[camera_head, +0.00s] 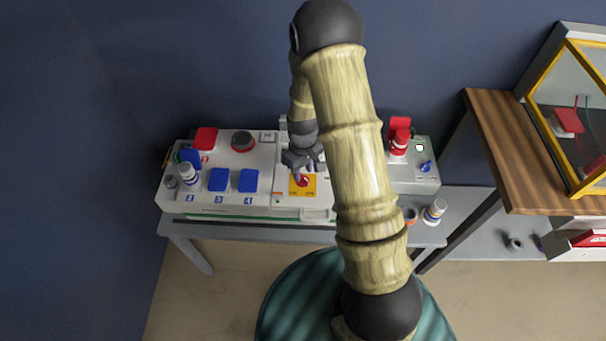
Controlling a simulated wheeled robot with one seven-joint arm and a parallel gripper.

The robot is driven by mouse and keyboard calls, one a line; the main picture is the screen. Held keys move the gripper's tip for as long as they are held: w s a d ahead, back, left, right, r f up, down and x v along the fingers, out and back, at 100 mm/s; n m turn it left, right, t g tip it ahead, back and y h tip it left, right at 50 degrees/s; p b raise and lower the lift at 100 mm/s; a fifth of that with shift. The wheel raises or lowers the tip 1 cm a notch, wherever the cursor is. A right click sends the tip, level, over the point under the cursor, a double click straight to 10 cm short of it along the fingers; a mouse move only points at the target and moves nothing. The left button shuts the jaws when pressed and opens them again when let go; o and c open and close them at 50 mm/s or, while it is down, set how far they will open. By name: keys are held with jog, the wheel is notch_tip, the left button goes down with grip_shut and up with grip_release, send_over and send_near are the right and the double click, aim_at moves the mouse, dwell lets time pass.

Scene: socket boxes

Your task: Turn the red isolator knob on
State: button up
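The red isolator knob (303,181) sits on a yellow plate (309,191) in the middle of the white and grey socket box panel. My gripper (304,171) is directly over the knob, pointing down at it, with its fingertips close around or just above it. I cannot tell whether the fingers touch the knob. The finger gap is too small and partly hidden to read. The knob's pointer direction is not clear.
A red plug (399,143) stands right of my arm. A wooden table (525,150) with a yellow-framed case is farther right.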

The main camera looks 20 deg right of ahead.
aim_at(303, 179)
jog(key=shift+f, duration=1.3)
grip_shut()
